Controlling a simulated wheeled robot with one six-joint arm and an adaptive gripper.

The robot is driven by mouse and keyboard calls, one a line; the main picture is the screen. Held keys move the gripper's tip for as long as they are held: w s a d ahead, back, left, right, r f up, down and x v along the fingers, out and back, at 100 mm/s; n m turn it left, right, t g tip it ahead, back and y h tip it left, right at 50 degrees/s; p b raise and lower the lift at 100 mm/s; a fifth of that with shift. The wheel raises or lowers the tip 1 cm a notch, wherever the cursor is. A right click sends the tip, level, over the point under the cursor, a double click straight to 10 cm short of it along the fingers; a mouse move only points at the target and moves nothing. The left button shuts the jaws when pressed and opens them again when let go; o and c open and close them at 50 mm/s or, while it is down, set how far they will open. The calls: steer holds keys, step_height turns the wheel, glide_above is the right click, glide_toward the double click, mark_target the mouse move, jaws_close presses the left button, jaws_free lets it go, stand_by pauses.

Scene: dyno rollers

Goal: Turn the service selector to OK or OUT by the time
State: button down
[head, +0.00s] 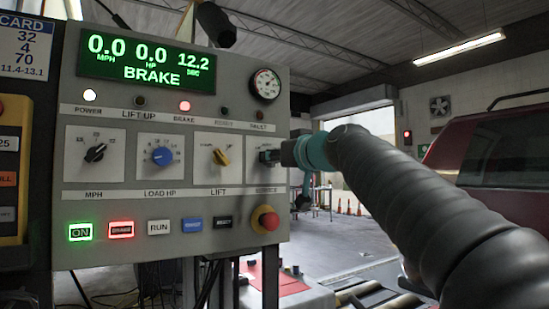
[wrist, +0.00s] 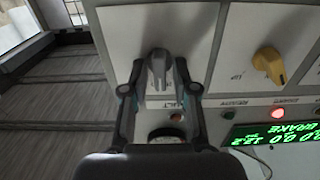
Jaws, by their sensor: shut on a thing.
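The service selector is a grey knob (wrist: 157,72) on a white plate, at the right end of the panel's dial row. In the wrist view its handle stands between my two fingers, pointing roughly up and down the picture. My gripper (wrist: 160,82) is shut on it. In the head view my gripper (head: 274,156) covers most of the selector and its label, so its setting cannot be read. The display (head: 138,62) reads 0.0 MPH, 0.0 HP, 12.2 SEC and BRAKE. The card (head: 22,52) at the left ends in 11.4-13.1.
Left of the selector are the yellow lift knob (head: 221,157), blue load knob (head: 162,157) and black MPH knob (head: 95,153). A red stop button (head: 266,220) sits below it. The power lamp (head: 90,95) and brake lamp (head: 184,106) are lit. A red vehicle (head: 500,160) stands right.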

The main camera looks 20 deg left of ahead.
steer(key=shift+s+a+f+n+b, duration=0.1)
steer(key=shift+n+b, duration=1)
steer(key=shift+n, duration=0.85)
steer(key=shift+s+a+n+b, duration=0.1)
steer(key=shift+n+b, duration=0.95)
steer(key=shift+n, duration=0.9)
steer(key=shift+d, duration=0.1)
steer(key=c, duration=1.2)
jaws_free()
steer(key=v, duration=1.2)
